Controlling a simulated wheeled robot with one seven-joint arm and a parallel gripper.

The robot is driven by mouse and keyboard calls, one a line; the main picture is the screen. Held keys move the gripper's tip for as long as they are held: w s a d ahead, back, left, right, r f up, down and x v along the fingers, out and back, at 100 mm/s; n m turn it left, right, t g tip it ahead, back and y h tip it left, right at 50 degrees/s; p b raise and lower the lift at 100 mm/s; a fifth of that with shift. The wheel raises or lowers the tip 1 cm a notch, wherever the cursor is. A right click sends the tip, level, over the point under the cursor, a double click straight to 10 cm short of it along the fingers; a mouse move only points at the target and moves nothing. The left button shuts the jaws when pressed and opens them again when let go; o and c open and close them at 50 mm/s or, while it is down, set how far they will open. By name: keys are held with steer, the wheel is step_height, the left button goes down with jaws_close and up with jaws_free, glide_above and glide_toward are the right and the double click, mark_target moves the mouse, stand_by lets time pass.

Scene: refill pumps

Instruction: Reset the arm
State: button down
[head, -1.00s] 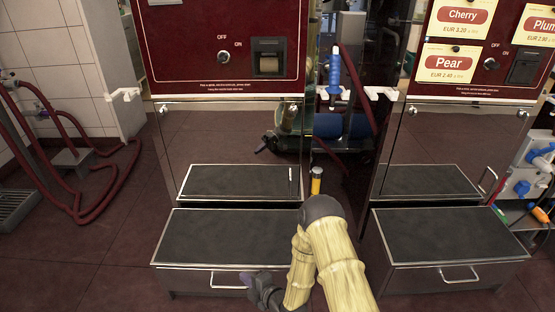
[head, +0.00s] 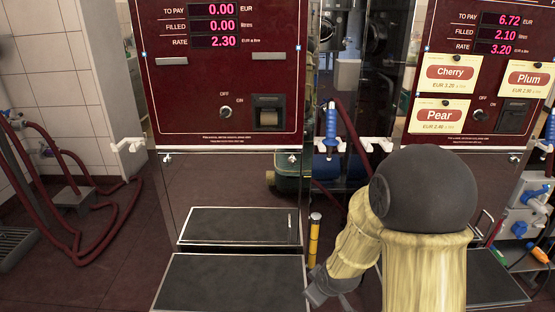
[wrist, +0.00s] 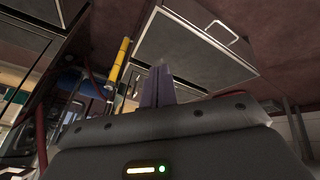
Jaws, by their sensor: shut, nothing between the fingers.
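My gripper (head: 320,290) shows dark grey low in the head view, partly behind my arm's yellowish links. In the wrist view its two fingers (wrist: 158,82) are together with nothing between them. My arm is bent, its large dark joint in front of the right pump (head: 492,100). The gripper is near the right edge of the left pump's step (head: 235,283), in front of the gap between the pumps. I cannot tell whether it touches the step. The left pump (head: 180,110) reads 0.00 to pay, 0.00 filled, rate 2.30. The right pump reads 6.72, 2.10, 3.20.
A yellow post (head: 314,240) stands in the gap, close to my gripper. A blue-handled nozzle (head: 331,125) with a dark red hose hangs there. Red hoses (head: 95,235) lie on the left floor. Blue fittings (head: 535,190) are at far right. Floor left of the step is clear.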

steer(key=s+d+r+m+g+h+p, duration=0.1)
steer(key=s+d+r+m+g+p, duration=0.3)
steer(key=s+r+m, duration=0.75)
step_height(320, 180, up, 36)
steer(key=s+n+t+p, duration=0.1)
steer(key=n+p, duration=0.2)
steer(key=p, duration=3.3)
steer(key=shift+d+r, duration=0.15)
steer(key=shift+d, duration=0.2)
steer(key=shift+s, duration=0.2)
steer(key=shift+w, duration=0.1)
